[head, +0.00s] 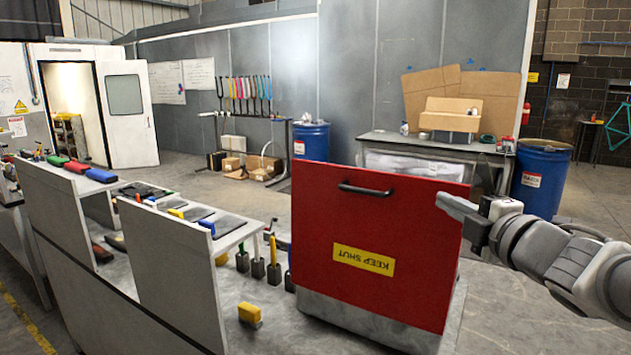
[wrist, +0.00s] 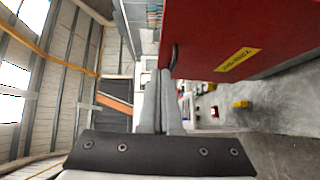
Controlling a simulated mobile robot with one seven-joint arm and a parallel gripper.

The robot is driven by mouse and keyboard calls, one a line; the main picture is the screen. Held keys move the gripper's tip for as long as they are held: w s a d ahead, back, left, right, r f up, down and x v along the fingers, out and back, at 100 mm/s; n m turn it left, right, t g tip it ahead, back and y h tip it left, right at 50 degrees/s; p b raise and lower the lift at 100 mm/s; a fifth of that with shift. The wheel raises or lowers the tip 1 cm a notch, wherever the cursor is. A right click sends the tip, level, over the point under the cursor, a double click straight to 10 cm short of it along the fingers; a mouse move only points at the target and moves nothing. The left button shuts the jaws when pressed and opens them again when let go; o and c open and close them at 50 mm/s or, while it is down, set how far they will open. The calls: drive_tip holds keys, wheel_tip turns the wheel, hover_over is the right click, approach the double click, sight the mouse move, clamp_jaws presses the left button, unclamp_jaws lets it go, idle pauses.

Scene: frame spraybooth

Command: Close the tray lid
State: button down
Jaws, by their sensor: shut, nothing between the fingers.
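The red tray lid (head: 300,225) stands raised and nearly upright over a grey tray (head: 365,325) on the bench. A dark bar handle (head: 366,190) sits near its upper edge, and its yellow KEEP SHUT label (head: 363,261) reads upside down. My gripper (head: 440,200) is shut and empty beside the lid's upper right edge; I cannot tell whether it touches. In the wrist view, my closed fingers (wrist: 165,73) point toward the lid (wrist: 270,35), with the handle (wrist: 174,57) just by the fingertips. The tray's inside is hidden behind the lid.
Grey bench dividers (head: 180,270) and shelves with small coloured tools stand to the left. A yellow block (head: 250,314) lies on the bench left of the tray. Behind are a table (head: 420,150) with cardboard boxes and a blue drum (head: 541,175). Floor right of the bench looks open.

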sight(420, 180)
drive_tip(key=w, duration=0.4)
drive_tip(key=w+p, duration=0.1)
drive_tip(key=w, duration=0.7)
drive_tip(key=shift+a+f+p, duration=0.2)
drive_tip(key=shift+a+p, duration=0.15)
drive_tip(key=shift+w+d+f, duration=0.1)
drive_tip(key=shift+w+d, duration=0.35)
drive_tip(key=shift+w, duration=0.1)
drive_tip(key=shift+w+p, duration=0.15)
drive_tip(key=shift+p, duration=0.2)
